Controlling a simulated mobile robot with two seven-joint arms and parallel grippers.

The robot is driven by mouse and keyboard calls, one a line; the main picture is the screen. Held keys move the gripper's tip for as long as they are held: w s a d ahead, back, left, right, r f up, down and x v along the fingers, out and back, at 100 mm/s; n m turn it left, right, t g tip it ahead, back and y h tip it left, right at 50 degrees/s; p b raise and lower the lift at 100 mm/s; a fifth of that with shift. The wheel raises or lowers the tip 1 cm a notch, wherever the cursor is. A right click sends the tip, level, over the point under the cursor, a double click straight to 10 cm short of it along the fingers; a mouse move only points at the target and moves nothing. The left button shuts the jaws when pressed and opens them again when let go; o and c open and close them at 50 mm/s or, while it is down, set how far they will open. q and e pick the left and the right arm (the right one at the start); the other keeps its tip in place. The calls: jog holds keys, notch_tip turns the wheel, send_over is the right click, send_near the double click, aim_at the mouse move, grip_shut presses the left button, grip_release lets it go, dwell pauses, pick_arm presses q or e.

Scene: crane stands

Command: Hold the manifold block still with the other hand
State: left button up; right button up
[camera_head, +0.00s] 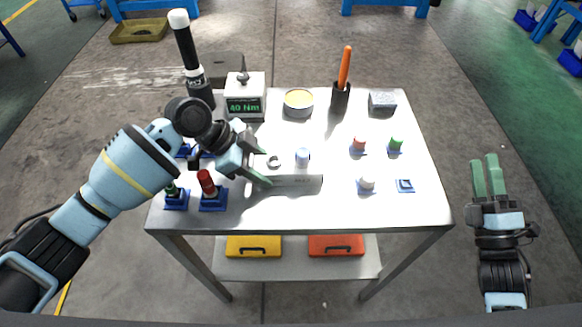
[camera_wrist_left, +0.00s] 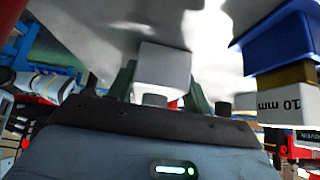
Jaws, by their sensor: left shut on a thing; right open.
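The manifold block (camera_head: 297,178) is a pale grey block on the white table, with a dark ring-shaped opening and a light blue plug on its top. My left gripper (camera_head: 260,164) is shut on the block's left end, its green fingers on either side. In the left wrist view a pale block end (camera_wrist_left: 163,70) shows between the dark green fingers. The fingers hide part of the block's left end. My right gripper (camera_head: 487,172) is open and empty, off the table's right side.
Red-topped (camera_head: 207,185) and green-topped (camera_head: 172,190) pieces stand in blue holders left of the block. A "40 Nm" display box (camera_head: 245,104), round tin (camera_head: 298,103) and orange-handled tool (camera_head: 345,70) stand behind. The table front is clear.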

jog(key=w+a+r+n+g+y, duration=0.35)
jog(key=a+r+n+y, duration=0.25)
jog(key=a+n+y, duration=0.4)
jog(key=w+a+r+n+g+y, duration=0.2)
jog(key=a+r+n+g+y, duration=0.2)
jog(key=a+r+n+y, duration=0.5)
jog(key=s+a+n+g+y, duration=0.3)
jog(key=a+n+g+y, duration=0.1)
jog(key=a+n+g, duration=1.05)
jog(key=s+a+n+g+h, duration=0.4)
jog(key=a+n+g+h, duration=0.15)
jog(key=a+g, duration=0.3)
jog(key=n+t+h, duration=0.6)
jog(key=t+h, duration=0.1)
jog(key=h, duration=1.1)
send_over(303, 152)
jog(key=f, duration=0.8)
jog(key=shift+s+a+f, duration=0.25)
jog(key=shift+a, duration=0.05)
jog(key=shift+w+d+r+h, duration=0.1)
jog(key=shift+w+d+h, duration=0.15)
jog(key=shift+d+h, duration=0.1)
jog(key=shift+f, duration=4.5)
